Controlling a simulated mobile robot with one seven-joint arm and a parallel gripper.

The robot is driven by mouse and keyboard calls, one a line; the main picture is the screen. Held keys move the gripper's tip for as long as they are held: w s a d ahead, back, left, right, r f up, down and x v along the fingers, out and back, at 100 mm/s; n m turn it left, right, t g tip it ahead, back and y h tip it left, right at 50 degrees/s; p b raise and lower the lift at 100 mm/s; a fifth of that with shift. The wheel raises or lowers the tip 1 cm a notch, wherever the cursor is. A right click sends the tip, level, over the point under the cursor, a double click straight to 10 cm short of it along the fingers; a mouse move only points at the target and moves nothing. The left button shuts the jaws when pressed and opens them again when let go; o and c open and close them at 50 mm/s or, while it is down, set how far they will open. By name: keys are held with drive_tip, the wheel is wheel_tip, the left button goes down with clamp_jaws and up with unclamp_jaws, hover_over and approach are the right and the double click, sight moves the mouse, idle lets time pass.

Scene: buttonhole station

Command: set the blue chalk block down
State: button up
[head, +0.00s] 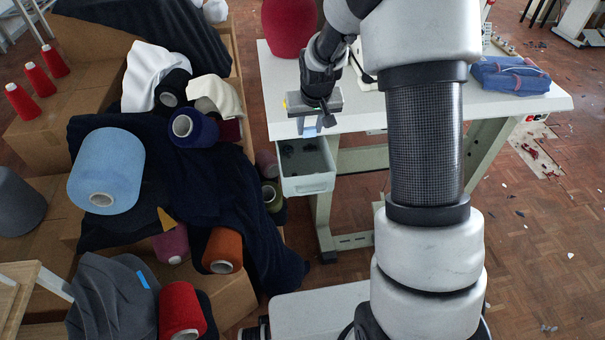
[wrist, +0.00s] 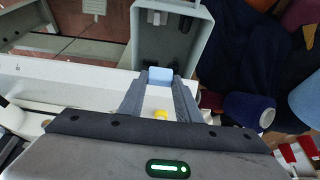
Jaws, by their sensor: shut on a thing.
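The blue chalk block (wrist: 159,74) is held between the fingertips of my gripper (wrist: 160,84) in the wrist view. In the head view, a small light-blue part of the block (head: 310,131) shows below my gripper (head: 311,122). My gripper is shut on the block near the left front edge of the white table (head: 365,112). An open pale drawer (head: 308,184) lies below and in front of that edge. The drawer also shows beyond the fingertips in the wrist view (wrist: 141,38). I cannot tell the block's exact height above the table or drawer.
Dark small items lie inside the drawer. A red rounded object (head: 289,28) and a blue pouch (head: 510,75) are on the table. Left of the table, boxes carry dark cloth (head: 235,215) and several yarn cones, including a light-blue one (head: 107,170). The table's middle front looks clear.

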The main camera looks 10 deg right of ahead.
drive_tip(key=w+r+x, duration=0.1)
drive_tip(key=x, duration=0.7)
drive_tip(key=b, duration=0.2)
approach(305, 164)
drive_tip(key=shift+w+f, duration=0.25)
drive_tip(key=shift+w, duration=0.6)
drive_tip(key=shift+f, duration=2)
drive_tip(key=shift+f+b, duration=0.1)
drive_tip(key=shift+b, duration=0.2)
drive_tip(key=shift+f, duration=0.15)
drive_tip(key=o, duration=1)
